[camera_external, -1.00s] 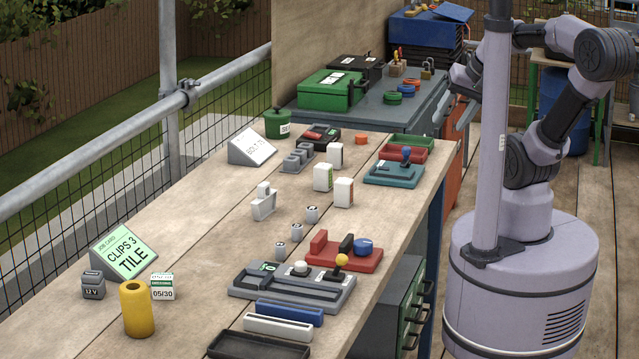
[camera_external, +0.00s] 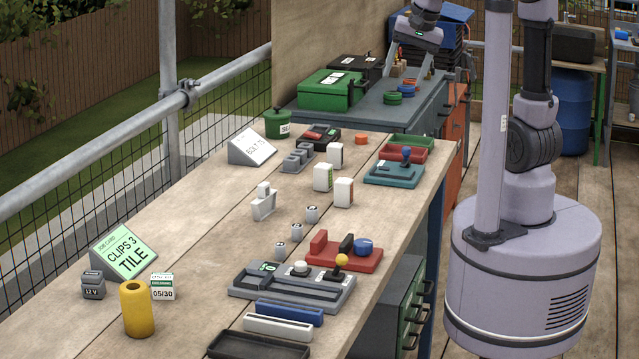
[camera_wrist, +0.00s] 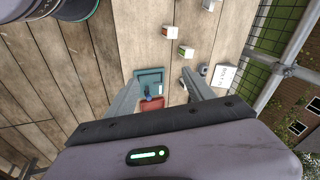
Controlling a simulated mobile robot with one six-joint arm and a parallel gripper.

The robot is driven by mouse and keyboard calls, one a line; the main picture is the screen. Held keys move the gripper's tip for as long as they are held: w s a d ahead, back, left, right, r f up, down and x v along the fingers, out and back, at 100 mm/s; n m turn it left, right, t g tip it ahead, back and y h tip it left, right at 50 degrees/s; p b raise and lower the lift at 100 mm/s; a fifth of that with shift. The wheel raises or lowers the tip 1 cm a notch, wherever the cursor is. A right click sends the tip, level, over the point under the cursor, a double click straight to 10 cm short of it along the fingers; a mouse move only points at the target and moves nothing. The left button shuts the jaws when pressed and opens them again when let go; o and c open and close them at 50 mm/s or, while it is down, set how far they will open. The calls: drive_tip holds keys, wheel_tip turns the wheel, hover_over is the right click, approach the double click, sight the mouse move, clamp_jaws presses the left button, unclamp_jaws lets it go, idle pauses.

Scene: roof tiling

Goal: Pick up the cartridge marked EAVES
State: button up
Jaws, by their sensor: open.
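No marking EAVES is legible in either view, so I cannot tell which item is that cartridge. My gripper (camera_external: 413,72) is open and empty, high near the far grey bench, well away from those boxes. In the wrist view my gripper (camera_wrist: 160,78) has its fingers spread, with the teal device (camera_wrist: 150,78) seen far below between them.
The wooden bench (camera_external: 200,235) holds a BOLT card (camera_external: 252,147), a CLIPS 3 TILE card (camera_external: 125,252), a yellow cylinder (camera_external: 137,308) and a red tray device (camera_external: 345,257). A green case (camera_external: 332,90) sits on the grey bench. A scaffold rail (camera_external: 90,160) runs along the left.

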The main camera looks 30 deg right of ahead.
drive_tip(key=w+a+g+p, duration=0.1)
drive_tip(key=w+a, duration=0.2)
drive_tip(key=w, duration=0.5)
drive_tip(key=m+g+h+b, duration=0.1)
drive_tip(key=m+g+h, duration=0.1)
drive_tip(key=m, duration=0.2)
hover_over(322, 178)
drive_tip(key=w+d, duration=0.1)
wheel_tip(322, 178, down, 26)
drive_tip(key=shift+w+d+r, duration=0.1)
drive_tip(key=f+b, duration=0.1)
drive_tip(key=f, duration=0.2)
drive_tip(key=f+b, duration=0.1)
drive_tip(key=f, duration=0.2)
drive_tip(key=shift+w+a+b, duration=0.1)
drive_tip(key=shift+a+b, duration=0.1)
drive_tip(key=shift+b, duration=0.15)
drive_tip(key=shift+r, duration=0.1)
drive_tip(key=shift+c, duration=1.1)
clamp_jaws()
drive_tip(key=shift+r, duration=0.1)
